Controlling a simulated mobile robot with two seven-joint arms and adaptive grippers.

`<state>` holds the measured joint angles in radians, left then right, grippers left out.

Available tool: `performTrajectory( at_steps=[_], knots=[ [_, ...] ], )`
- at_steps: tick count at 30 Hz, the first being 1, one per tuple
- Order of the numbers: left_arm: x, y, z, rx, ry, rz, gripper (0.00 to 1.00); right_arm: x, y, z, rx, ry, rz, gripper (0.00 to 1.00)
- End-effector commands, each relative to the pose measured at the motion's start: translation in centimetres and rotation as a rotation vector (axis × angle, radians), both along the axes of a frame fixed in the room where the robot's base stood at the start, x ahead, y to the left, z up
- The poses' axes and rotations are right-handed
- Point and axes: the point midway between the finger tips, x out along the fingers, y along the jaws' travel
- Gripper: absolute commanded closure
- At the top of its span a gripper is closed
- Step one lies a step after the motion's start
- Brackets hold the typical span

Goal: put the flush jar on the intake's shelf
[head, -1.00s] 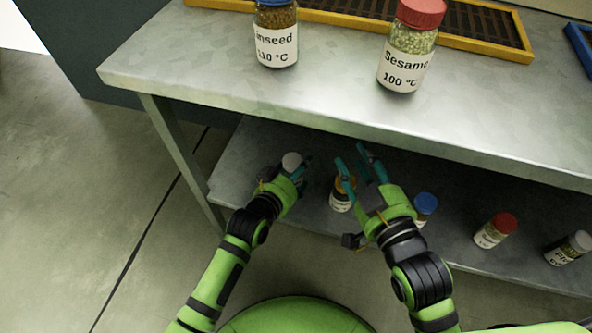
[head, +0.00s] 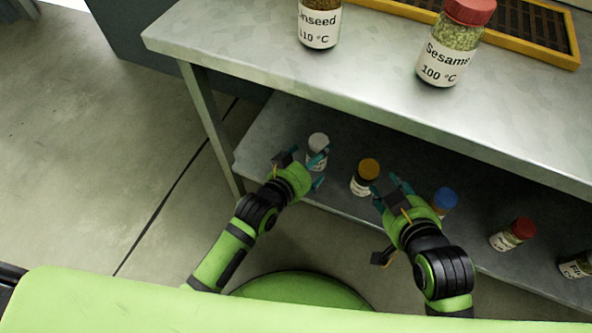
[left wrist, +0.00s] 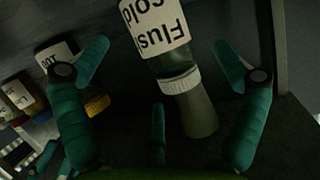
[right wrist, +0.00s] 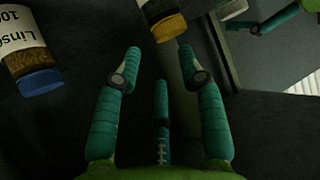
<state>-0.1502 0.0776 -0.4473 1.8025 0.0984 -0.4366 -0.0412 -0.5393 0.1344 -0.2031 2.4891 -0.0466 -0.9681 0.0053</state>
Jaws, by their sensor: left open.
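The flush jar (head: 318,145) has a white cap and stands on the lower shelf at its left end. The left wrist view shows its label (left wrist: 152,22), reading "Flush" and "cold", beyond the fingertips. My left gripper (head: 321,171) is open just in front of the jar, with nothing gripped. My right gripper (head: 392,187) is by the front of the lower shelf, between the yellow-capped and blue-capped jars. The right wrist view shows its fingers (right wrist: 160,58) apart and empty. I cannot tell which surface is the intake's shelf.
The lower shelf (head: 276,143) also holds a yellow-capped jar (head: 367,176), a blue-capped jar (head: 443,200) and a red-capped jar (head: 515,233). The metal tabletop (head: 240,45) above carries Linseed (head: 320,25) and Sesame (head: 445,50) jars and a yellow-framed tray (head: 565,62).

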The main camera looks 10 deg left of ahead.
Motion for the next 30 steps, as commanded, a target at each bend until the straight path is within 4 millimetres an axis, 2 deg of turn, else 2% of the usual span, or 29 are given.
performTrajectory(
  at_steps=[6,15,21,30],
  knots=[
    [-2.1,1.1,1.1,0.000,0.001,0.000,0.04,-3.7,-1.9,-3.4,-0.050,0.258,-0.036,0.60],
    [-4.9,2.6,2.3,0.001,0.003,0.000,0.04,-9.0,-3.9,-6.3,-0.099,0.553,-0.071,0.60],
    [-6.4,3.4,2.9,-0.001,0.000,0.000,0.04,-10.5,-4.4,-7.7,-0.113,0.643,-0.079,0.60],
    [-6.7,4.0,2.7,0.013,0.025,0.009,0.04,-10.8,-4.5,-8.0,-0.114,0.657,-0.081,0.60]
  ],
)
